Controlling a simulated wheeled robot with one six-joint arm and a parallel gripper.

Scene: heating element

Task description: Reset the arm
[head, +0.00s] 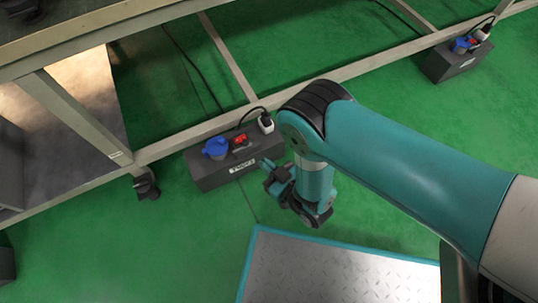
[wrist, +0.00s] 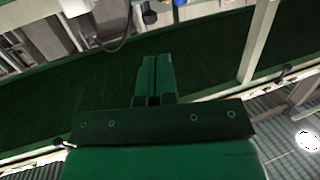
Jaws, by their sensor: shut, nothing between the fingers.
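My gripper (head: 268,172) is at the end of my teal arm, low over the green floor in the head view. It is beside the dark box (head: 225,165) with a blue round cap (head: 215,148), a red switch (head: 239,141) and a white plug (head: 265,123). In the wrist view, the two fingers of my gripper (wrist: 154,62) lie together, with nothing between them. The head view does not show clearly whether the fingertips touch the box.
A metal table frame (head: 190,139) runs along the back, with a caster (head: 146,187) at left. A second dark box (head: 456,62) stands at the upper right. A metal plate with a teal edge (head: 330,272) lies in front.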

